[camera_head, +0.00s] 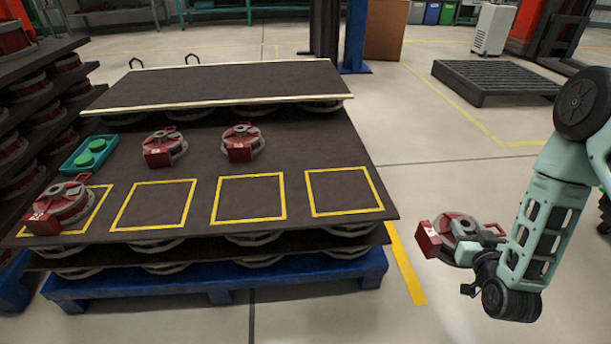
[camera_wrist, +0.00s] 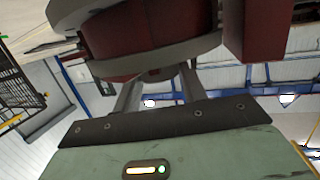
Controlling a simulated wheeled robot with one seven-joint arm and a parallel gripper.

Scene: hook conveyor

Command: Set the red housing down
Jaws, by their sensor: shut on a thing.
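My gripper (camera_head: 487,240) is shut on a red housing (camera_head: 453,231) with a grey flange, right of the pallet stack and off its edge. In the wrist view the red housing (camera_wrist: 135,40) fills the top, and my gripper's fingers (camera_wrist: 160,90) reach up to it. The dark top sheet (camera_head: 270,165) of the stack bears several yellow outlined squares in a front row. One red housing (camera_head: 62,208) sits on the leftmost square. The other squares (camera_head: 155,205), (camera_head: 248,198) and (camera_head: 344,191) are empty. Two more red housings (camera_head: 165,148) and (camera_head: 242,143) stand behind the row.
A green tray (camera_head: 88,155) with round green parts lies at the left of the sheet. A raised dark board (camera_head: 220,85) covers the back. A blue pallet (camera_head: 220,285) carries the stack. A rack of housings (camera_head: 35,120) stands left. A black pallet (camera_head: 495,80) lies back right.

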